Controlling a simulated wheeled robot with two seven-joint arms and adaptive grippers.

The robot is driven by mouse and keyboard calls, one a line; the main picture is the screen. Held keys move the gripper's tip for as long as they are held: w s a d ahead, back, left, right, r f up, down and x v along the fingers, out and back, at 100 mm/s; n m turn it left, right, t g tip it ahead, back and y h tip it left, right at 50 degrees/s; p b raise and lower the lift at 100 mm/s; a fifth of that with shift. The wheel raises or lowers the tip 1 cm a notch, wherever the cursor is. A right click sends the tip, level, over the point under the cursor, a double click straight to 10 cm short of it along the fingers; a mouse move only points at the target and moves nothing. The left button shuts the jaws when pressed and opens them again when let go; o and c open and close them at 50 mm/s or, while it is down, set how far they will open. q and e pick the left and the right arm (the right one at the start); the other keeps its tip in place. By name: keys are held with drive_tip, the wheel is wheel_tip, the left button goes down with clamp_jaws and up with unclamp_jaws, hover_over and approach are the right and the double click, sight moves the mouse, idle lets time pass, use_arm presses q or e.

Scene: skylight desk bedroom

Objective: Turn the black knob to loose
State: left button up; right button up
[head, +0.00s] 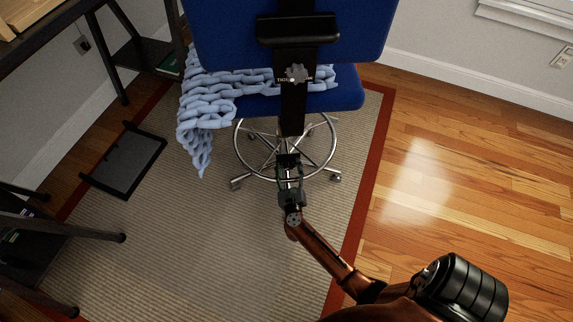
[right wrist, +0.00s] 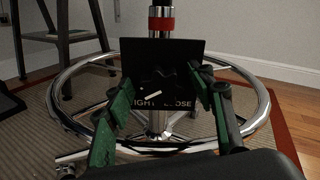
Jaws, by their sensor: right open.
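The black knob (head: 296,73) sits on a dark upright bracket (head: 293,108) behind the blue chair's backrest; it looks grey in the head view. In the right wrist view the dark knob (right wrist: 160,80) is on a black plate (right wrist: 188,50) lettered with TIGHT, partly covered, at left and LOOSE at right. Its white mark slants to the lower left, on the TIGHT side. My right gripper (head: 288,162) is open and empty, below the knob in the head view. Its green fingers (right wrist: 163,90) frame the plate with the knob between them in the picture. I see no contact. My left gripper is out of view.
The blue chair (head: 345,90) has a chrome foot ring (head: 240,150) and casters; a light-blue knitted blanket (head: 205,115) hangs over its left side. A dark desk frame (head: 105,60) and a black floor stand (head: 125,160) are at left. The wooden floor at right is clear.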

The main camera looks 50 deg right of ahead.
drive_tip(key=shift+w+d, duration=0.1)
drive_tip(key=shift+d, duration=0.05)
drive_tip(key=shift+c, duration=0.4)
drive_tip(key=c, duration=1.1)
